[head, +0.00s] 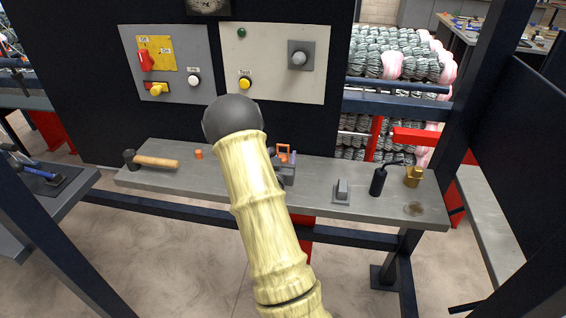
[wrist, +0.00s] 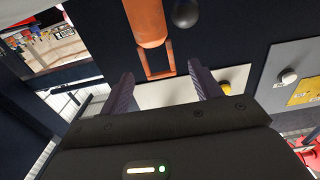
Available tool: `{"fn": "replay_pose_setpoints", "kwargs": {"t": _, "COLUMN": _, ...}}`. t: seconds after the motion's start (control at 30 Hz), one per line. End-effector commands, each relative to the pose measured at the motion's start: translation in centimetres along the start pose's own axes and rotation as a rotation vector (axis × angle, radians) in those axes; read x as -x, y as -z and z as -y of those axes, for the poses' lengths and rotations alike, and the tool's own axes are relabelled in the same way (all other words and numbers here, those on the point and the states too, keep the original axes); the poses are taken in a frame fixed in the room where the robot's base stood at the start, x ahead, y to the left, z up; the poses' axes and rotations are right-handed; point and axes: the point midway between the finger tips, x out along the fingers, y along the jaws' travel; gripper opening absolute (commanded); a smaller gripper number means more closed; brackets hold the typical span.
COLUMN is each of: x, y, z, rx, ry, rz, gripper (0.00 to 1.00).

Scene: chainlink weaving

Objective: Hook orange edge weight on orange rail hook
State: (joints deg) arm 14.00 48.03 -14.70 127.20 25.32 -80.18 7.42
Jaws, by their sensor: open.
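An orange piece (wrist: 147,22) with an open rectangular loop (wrist: 160,72) shows at the top of the wrist view; I take it for the orange edge weight. My gripper (wrist: 162,78) is open, its two dark fingers on either side of the loop and apparently clear of it. I cannot tell how far the loop lies beyond the fingertips. In the head view, a small orange frame (head: 283,148) shows above the bench beside a grey part, partly hidden behind my arm. I cannot make out an orange rail hook.
Control panels (head: 283,62) stand behind. A red bracket (head: 415,137) juts out at right.

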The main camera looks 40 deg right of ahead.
Motion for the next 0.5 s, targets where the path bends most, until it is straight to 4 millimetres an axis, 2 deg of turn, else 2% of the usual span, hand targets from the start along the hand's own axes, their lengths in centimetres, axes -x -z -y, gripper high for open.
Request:
{"fn": "replay_pose_setpoints", "kwargs": {"t": 0.1, "x": -1.7, "y": 0.3, "z": -0.1, "rx": 0.000, "ry": -0.001, "rz": -0.001, "gripper": 0.64}}
{"fn": "replay_pose_setpoints", "kwargs": {"t": 0.2, "x": -2.4, "y": 0.1, "z": -0.1, "rx": 0.001, "ry": -0.001, "rz": 0.000, "gripper": 0.64}}
{"fn": "replay_pose_setpoints", "kwargs": {"t": 0.5, "x": -2.4, "y": 0.0, "z": -0.1, "rx": 0.000, "ry": 0.000, "rz": 0.000, "gripper": 0.64}}
